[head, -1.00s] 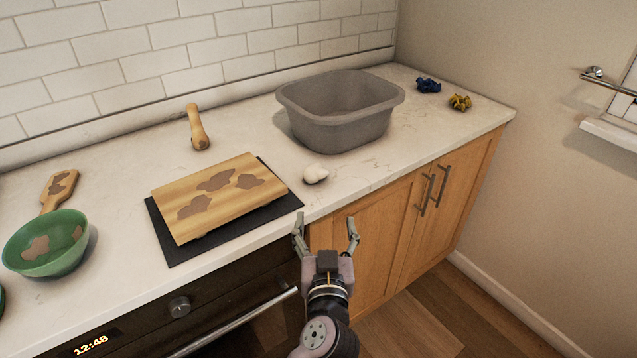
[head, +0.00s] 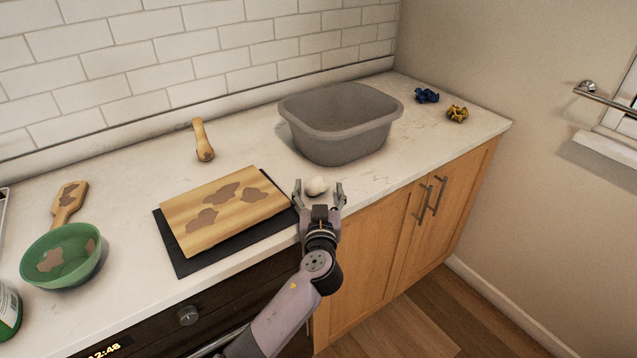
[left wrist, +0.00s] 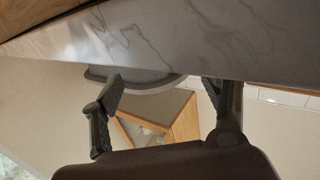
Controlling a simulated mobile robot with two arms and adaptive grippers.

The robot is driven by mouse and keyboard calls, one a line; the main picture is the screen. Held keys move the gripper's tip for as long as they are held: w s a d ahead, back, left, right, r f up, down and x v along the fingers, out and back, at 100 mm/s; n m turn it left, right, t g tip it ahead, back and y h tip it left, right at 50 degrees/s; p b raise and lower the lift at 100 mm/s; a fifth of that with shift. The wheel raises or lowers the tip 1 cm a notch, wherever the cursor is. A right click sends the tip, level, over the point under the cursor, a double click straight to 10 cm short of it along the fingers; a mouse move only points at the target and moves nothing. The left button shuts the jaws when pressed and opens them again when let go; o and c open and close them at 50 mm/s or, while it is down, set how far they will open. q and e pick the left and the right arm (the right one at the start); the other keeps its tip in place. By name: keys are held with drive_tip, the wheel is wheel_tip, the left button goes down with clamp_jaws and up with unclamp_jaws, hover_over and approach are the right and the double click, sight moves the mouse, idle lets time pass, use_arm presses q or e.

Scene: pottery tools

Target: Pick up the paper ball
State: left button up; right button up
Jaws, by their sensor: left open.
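The paper ball (head: 317,186) is a small white crumpled lump on the pale marble counter, near its front edge, right of the wooden board and in front of the grey basin. My left gripper (head: 319,193) is open at the counter's front edge, with one finger on each side of the ball in the head view. I cannot tell whether the fingers touch it. In the left wrist view, the two open fingers (left wrist: 166,110) show with nothing clearly between them, and I cannot make out the ball there. My right gripper is not in view.
A grey basin (head: 340,148) stands behind the ball. A stained wooden board (head: 200,228) on a dark mat (head: 181,262) lies to the left. A green bowl (head: 80,275) is farther left, a wooden tool (head: 202,142) behind. Blue (head: 427,95) and yellow (head: 457,114) crumpled pieces lie back right.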

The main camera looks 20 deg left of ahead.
use_arm(q)
drive_tip(key=shift+x, duration=1.45)
drive_tip(key=shift+s, duration=0.1)
drive_tip(key=shift+c, duration=0.4)
drive_tip(key=c, duration=0.8)
